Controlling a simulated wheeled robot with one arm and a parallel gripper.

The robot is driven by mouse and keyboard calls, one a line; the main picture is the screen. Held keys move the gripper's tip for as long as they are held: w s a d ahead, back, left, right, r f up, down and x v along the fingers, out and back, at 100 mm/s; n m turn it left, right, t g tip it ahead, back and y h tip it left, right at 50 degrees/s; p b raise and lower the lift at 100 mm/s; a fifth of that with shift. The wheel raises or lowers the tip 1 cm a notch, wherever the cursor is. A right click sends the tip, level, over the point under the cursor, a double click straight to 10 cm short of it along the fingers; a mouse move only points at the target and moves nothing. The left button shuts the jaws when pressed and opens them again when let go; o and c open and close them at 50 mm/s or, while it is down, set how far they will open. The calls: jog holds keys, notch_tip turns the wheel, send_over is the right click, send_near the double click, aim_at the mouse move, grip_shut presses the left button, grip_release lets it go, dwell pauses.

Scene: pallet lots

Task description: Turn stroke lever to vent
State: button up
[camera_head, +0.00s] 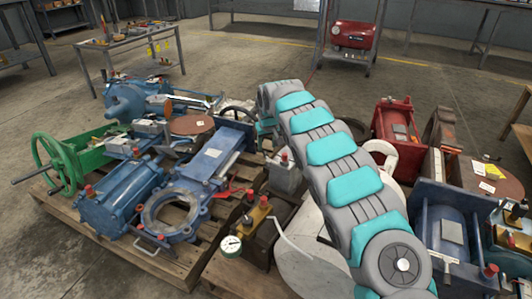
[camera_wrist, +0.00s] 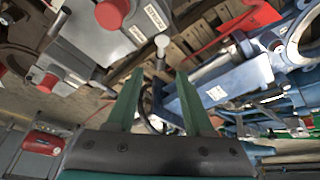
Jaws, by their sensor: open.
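My gripper (camera_wrist: 158,73) shows in the wrist view as two green fingers, apart with nothing held between them. A small lever with a pale round knob (camera_wrist: 162,41) stands just beyond the fingertips, in line with the gap. Which lever is the stroke lever I cannot tell for sure. Beside it, a grey block (camera_wrist: 100,35) carries a red knob (camera_wrist: 113,12) and white labels too small to read. In the head view a grey block with a red knob (camera_head: 284,160) sits left of my arm, and my gripper is hidden behind the arm.
Red and blue machinery (camera_head: 400,125) crowds the right. A red tank (camera_head: 355,35) stands behind.

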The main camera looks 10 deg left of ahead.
aim_at(266, 154)
jog(key=shift+x, duration=2.75)
grip_shut()
